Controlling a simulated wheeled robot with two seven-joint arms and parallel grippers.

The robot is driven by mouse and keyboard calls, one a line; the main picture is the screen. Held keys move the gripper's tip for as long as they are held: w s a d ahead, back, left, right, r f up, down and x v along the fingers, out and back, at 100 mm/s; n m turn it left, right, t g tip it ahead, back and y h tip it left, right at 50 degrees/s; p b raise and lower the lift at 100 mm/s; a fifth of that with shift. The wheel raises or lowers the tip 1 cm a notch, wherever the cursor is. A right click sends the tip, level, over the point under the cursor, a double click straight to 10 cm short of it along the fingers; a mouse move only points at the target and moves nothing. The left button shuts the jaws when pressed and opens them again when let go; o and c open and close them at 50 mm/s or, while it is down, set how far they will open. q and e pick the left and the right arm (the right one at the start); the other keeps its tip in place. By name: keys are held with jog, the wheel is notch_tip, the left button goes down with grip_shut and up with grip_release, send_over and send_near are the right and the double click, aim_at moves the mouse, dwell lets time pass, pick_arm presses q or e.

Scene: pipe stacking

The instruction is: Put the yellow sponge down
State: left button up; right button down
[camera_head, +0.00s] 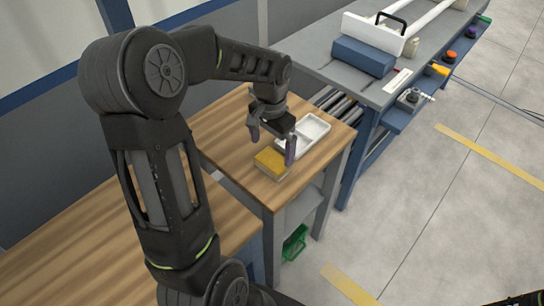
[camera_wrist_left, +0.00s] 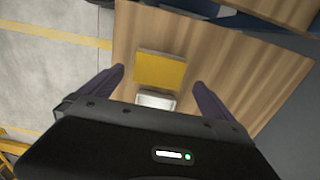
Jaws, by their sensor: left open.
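The yellow sponge (camera_head: 271,163) lies on the wooden table (camera_head: 222,128) near its front edge, on or against a paler block-like layer. In the left wrist view the sponge (camera_wrist_left: 160,70) shows between and beyond the two fingers. My left gripper (camera_head: 272,142) is open above the sponge, with its fingers apart and nothing between them; it also shows in the left wrist view (camera_wrist_left: 158,78). A white divided tray (camera_head: 303,135) sits just behind the sponge, and part of it shows in the left wrist view (camera_wrist_left: 156,100).
A grey workbench (camera_head: 405,90) at the upper right carries a blue box (camera_head: 363,56) and white pipes (camera_head: 432,14). Metal rollers (camera_head: 337,104) lie between bench and table. A green crate (camera_head: 294,243) sits below the table. The floor at right is mostly clear.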

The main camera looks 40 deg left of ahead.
pick_arm(q)
jog(key=shift+r, duration=0.6)
dwell(0.5)
